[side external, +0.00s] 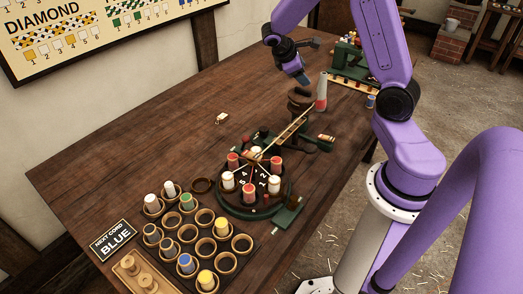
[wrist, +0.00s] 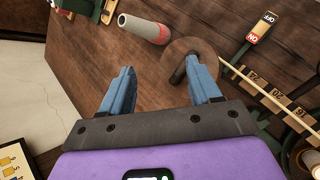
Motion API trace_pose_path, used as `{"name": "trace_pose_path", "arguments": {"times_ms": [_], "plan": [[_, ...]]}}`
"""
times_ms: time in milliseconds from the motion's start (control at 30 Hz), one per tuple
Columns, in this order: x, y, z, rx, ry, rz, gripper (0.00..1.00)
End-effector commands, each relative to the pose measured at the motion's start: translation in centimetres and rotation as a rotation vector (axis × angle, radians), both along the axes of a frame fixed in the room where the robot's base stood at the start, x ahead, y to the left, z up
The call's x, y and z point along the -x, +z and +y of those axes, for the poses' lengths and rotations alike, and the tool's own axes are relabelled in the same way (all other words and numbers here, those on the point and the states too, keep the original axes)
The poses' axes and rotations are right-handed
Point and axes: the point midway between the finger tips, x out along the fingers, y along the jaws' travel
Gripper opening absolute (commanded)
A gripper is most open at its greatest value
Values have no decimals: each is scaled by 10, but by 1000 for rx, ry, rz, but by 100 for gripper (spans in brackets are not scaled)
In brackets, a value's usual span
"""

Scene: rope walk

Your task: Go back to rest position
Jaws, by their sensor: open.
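My gripper (side external: 302,77) is in the air above the far part of the wooden table (side external: 110,165). The round braiding stand (side external: 252,205) with red and white bobbins around a numbered disc stands on the table, nearer the side camera than my gripper. A dark hooked post on a round base (wrist: 180,68) shows near one finger in the wrist view; I cannot tell whether they touch.
A cone with a red band (side external: 321,92) stands beside the hooked post, below my gripper. A green machine (side external: 350,62) is at the table's far end. Round cups (side external: 205,216), some holding bobbins, fill the near left. A sign (side external: 113,240) reads "NEXT CORD BLUE". The table's left middle is mostly clear.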

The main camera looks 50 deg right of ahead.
Motion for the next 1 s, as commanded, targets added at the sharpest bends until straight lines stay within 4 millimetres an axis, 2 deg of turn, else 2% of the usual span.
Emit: {"name": "trace_pose_path", "arguments": {"times_ms": [33,200,367,500,633,800,900,1000], "plan": [[2,6,27,-36,33,-28,62],[24,18,107,-168,117,-86,62],[61,26,172,-307,197,-114,62],[103,32,218,-436,263,-115,62],[149,36,251,-556,322,-93,62],[200,40,274,-684,381,-46,62],[220,41,280,-731,399,-22,62],[231,42,282,-755,407,-8,62]]}}
